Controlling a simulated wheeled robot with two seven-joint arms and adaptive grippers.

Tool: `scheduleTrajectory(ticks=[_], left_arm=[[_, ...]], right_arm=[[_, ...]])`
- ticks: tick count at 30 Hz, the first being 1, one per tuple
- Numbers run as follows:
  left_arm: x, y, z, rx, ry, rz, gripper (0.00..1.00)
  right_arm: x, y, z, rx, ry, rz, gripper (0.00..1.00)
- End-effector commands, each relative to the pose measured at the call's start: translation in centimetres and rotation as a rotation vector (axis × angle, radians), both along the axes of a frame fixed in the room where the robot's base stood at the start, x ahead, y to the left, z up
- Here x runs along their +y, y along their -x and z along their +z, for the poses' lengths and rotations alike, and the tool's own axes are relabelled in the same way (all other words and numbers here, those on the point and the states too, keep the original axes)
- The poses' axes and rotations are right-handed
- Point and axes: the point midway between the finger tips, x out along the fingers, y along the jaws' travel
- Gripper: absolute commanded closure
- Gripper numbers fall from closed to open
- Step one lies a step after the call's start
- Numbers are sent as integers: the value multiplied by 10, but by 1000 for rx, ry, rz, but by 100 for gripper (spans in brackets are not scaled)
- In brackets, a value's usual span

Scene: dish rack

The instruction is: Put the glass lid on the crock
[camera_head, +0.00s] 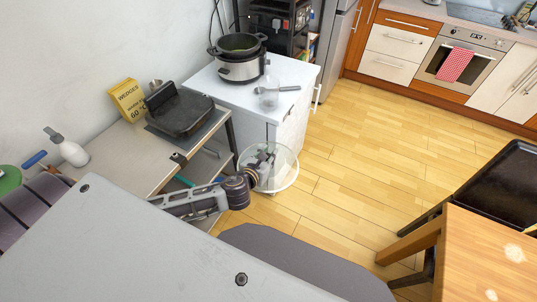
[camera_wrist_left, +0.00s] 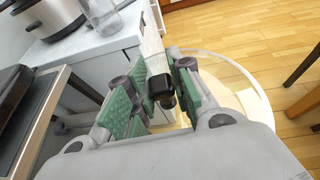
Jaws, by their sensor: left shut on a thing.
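The round glass lid (camera_head: 284,171) is clear with a pale rim. My left gripper (camera_head: 265,160) is shut on the lid's dark knob and holds it in the air in front of the white cabinet. In the left wrist view the black knob (camera_wrist_left: 161,88) sits between the green pads of the left gripper (camera_wrist_left: 158,95), and the lid's rim (camera_wrist_left: 257,82) curves behind. The crock (camera_head: 241,68) is a silver slow cooker with a dark pot, uncovered, on the white cabinet top. Its lower body shows in the left wrist view (camera_wrist_left: 45,15). My right gripper is out of view.
A clear glass (camera_head: 269,97) and a dark-handled utensil (camera_head: 289,88) stand near the crock on the white cabinet (camera_head: 307,76). A black grill (camera_head: 180,112) and a yellow wedges box (camera_head: 128,100) are on the grey table.

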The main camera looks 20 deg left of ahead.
Motion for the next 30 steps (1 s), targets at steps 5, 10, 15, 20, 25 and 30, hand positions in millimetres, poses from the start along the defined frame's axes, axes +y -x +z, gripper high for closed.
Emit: scheduleTrajectory(ticks=[5, 10, 15, 20, 25, 30], left_arm=[[8, 2, 0, -2, -3, -5, 100], [16, 4, -1, -2, -5, -10, 100], [29, 5, 0, -2, -5, -14, 100], [48, 4, 5, -2, -6, -17, 100], [73, -1, 14, -3, -7, -16, 100], [97, -6, 24, -2, -7, -13, 100]], right_arm=[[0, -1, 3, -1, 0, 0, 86], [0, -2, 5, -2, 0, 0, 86], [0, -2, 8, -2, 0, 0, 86], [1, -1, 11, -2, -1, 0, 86], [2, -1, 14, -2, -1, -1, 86], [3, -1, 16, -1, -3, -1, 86]])
